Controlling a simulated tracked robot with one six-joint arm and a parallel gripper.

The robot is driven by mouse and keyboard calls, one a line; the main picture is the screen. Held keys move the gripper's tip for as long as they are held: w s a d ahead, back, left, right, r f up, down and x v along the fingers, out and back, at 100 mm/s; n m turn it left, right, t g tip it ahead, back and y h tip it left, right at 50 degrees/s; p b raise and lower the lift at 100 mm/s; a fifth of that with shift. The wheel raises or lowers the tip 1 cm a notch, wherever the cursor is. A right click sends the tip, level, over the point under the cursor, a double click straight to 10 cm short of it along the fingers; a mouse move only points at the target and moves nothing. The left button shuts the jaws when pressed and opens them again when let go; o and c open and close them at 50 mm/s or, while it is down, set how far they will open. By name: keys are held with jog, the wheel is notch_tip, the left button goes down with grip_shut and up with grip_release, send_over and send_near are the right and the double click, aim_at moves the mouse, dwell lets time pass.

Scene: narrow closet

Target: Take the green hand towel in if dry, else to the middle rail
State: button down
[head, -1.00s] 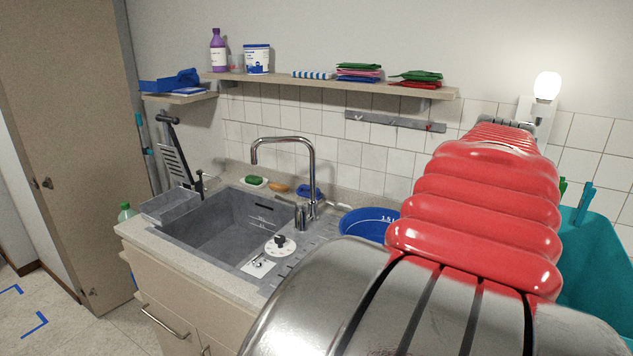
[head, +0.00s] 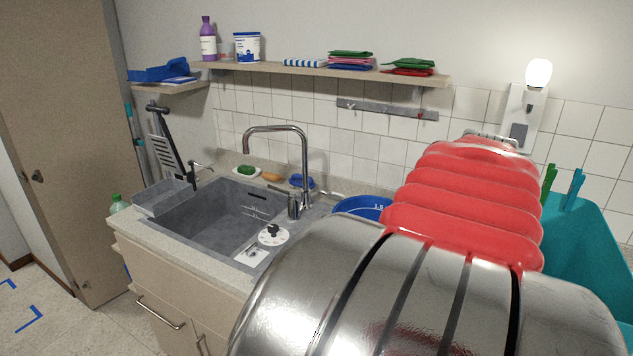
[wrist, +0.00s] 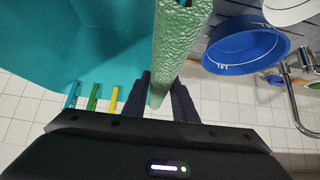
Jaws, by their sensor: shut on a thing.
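The green hand towel (wrist: 182,45) hangs as a textured green strip in the wrist view. My gripper (wrist: 163,92) is shut on its end, with a dark finger on each side. The towel's far end runs out of the top of the picture. In the head view my red arm covers the right foreground, and neither my gripper nor the towel shows. I cannot tell from the pictures whether the towel is dry. No drying rail with several bars is visible.
A teal tub (head: 590,262) stands at right, with pegs (wrist: 93,97) on its rim. A blue bowl (wrist: 242,52) sits beside the grey sink (head: 215,222) and curved tap (head: 304,150). A shelf (head: 300,71) with folded cloths and a hook strip (head: 387,109) are on the wall.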

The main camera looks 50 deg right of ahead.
jog(key=shift+f, duration=0.5)
jog(key=c, duration=1.4)
grip_release()
jog(key=shift+o, duration=0.2)
jog(key=shift+v, duration=3.7)
